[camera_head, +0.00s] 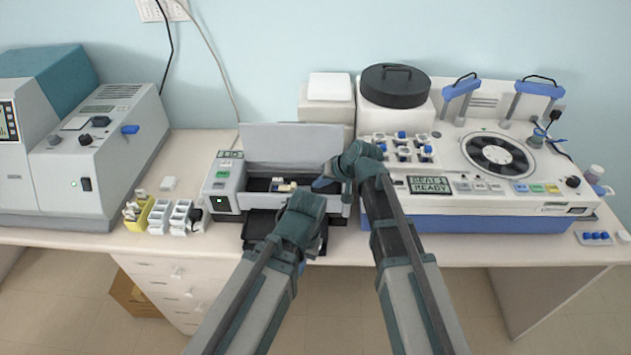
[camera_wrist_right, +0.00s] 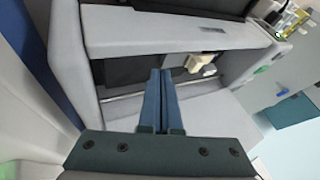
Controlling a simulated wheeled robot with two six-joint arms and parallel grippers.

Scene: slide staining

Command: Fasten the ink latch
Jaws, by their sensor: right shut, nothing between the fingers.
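The grey printer (camera_head: 222,182) stands mid-table with its lid (camera_head: 290,142) raised. Inside its dark bay, a small cream and dark ink part (camera_head: 284,187) sits left of my right gripper (camera_head: 324,184). The cream part also shows in the right wrist view (camera_wrist_right: 200,62), ahead and to the right of the fingertips. My right gripper (camera_wrist_right: 160,73) is shut and empty, its blue fingers reaching over the bay. I cannot make out the latch itself or its position. My left arm's wrist is before the printer's front; its fingers are hidden behind it.
The staining machine (camera_head: 480,215) with a round dark rotor stands close on the right. Yellow (camera_head: 138,215) and white (camera_head: 180,218) slide racks stand left of the printer, beside a large grey instrument (camera_head: 100,150).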

